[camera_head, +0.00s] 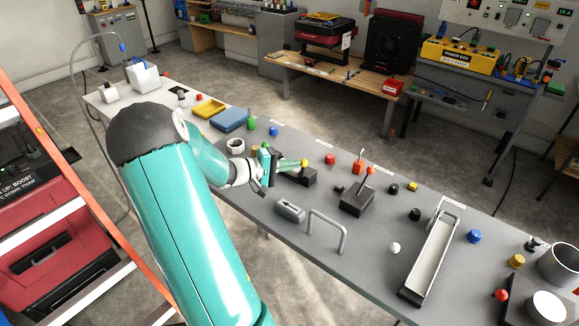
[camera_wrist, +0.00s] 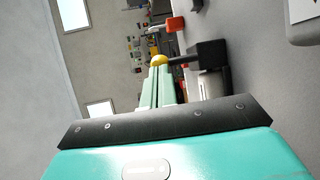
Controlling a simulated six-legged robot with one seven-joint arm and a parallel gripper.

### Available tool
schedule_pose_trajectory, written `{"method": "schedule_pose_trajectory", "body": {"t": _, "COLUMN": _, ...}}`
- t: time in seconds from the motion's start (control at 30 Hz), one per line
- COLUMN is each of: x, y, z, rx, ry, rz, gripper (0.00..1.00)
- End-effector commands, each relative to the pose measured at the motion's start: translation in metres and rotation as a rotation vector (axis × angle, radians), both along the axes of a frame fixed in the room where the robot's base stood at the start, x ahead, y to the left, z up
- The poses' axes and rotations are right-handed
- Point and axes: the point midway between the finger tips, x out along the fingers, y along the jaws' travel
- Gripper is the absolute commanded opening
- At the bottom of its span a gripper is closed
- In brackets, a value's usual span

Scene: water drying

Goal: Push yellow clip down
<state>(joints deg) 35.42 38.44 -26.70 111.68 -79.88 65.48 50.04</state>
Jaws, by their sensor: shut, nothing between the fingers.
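The yellow clip shows as a round yellow knob (camera_head: 304,162) on a dark base block (camera_head: 307,177) on the grey table. In the wrist view the yellow knob (camera_wrist: 157,60) is just past my fingertips, with a dark lever running from it to a black block (camera_wrist: 208,52). My gripper (camera_head: 298,164) is shut and empty, its pale green fingers pointing at the knob. In the wrist view my gripper (camera_wrist: 159,72) lies close together at the tips. Whether the tips touch the knob I cannot tell.
A yellow tray (camera_head: 209,109) and a blue tray (camera_head: 229,120) lie farther left.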

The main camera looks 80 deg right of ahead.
Motion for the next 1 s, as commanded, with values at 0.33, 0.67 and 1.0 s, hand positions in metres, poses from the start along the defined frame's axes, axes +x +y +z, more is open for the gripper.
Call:
{"method": "schedule_pose_trajectory", "body": {"t": 0.33, "x": -0.009, "y": -0.019, "z": 0.008, "rx": 0.279, "ry": -0.128, "rz": -0.003, "gripper": 0.0}}
{"method": "schedule_pose_trajectory", "body": {"t": 0.67, "x": -0.017, "y": -0.037, "z": 0.007, "rx": 0.566, "ry": -0.254, "rz": -0.003, "gripper": 0.0}}
{"method": "schedule_pose_trajectory", "body": {"t": 1.0, "x": -0.022, "y": -0.051, "z": 0.0, "rx": 0.752, "ry": -0.324, "rz": 0.001, "gripper": 0.0}}
